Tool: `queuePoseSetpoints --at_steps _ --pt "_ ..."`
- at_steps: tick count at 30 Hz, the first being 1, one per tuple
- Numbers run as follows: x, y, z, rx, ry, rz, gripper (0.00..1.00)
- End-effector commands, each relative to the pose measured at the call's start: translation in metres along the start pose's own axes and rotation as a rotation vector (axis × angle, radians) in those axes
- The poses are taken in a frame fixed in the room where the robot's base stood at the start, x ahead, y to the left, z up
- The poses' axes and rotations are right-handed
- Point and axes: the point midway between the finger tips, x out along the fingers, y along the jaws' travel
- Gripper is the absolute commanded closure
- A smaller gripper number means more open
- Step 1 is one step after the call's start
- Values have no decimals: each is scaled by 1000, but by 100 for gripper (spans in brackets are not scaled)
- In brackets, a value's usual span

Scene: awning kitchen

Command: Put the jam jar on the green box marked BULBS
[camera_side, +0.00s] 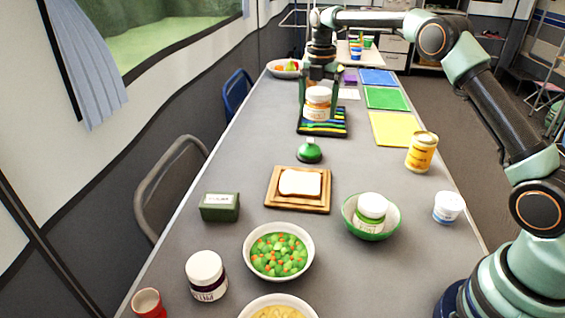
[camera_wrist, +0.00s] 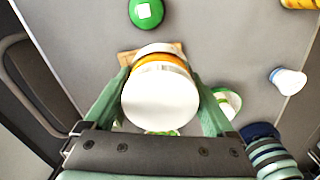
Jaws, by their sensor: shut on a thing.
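My gripper (camera_side: 318,108) is shut on a white-lidded jar with an orange-and-white label (camera_side: 317,104), holding it upright in the air. The held jar (camera_wrist: 160,98) fills the middle of the wrist view, between both fingers. A second white-lidded jar, dark purple with a pale label (camera_side: 206,276), stands at the near left of the table; it looks like jam, but I cannot read its label. The green box (camera_side: 219,207) with a small pale label sits at the left table edge, its top bare; the lettering is too small to read. The gripper is well away from both.
Bread on a wooden board (camera_side: 271,202), a vegetable bowl (camera_side: 249,262) and a green bowl holding another jar (camera_side: 391,226) surround the middle. A green dome (camera_side: 309,152), yellow can (camera_side: 421,153) and white tub (camera_side: 447,208) stand nearby. A striped mat (camera_side: 340,131) lies farther back.

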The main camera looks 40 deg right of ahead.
Motion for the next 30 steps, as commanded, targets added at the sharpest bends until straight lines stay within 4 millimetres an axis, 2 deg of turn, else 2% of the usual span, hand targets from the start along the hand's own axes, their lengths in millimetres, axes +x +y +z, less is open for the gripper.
queuePoseSetpoints --at_steps 1,6,12,15,18,21,26,30 --pt "4 18 -22 -69 0 -1 85" --pt "17 64 -92 -279 0 1 85" --pt "32 101 -175 -510 0 0 85" --pt "37 112 -209 -599 -1 2 85" --pt "41 118 -233 -662 0 1 85" --pt "44 121 -248 -701 0 1 85" --pt "55 122 -255 -719 0 0 85" --pt "76 122 -254 -718 1 -2 85"
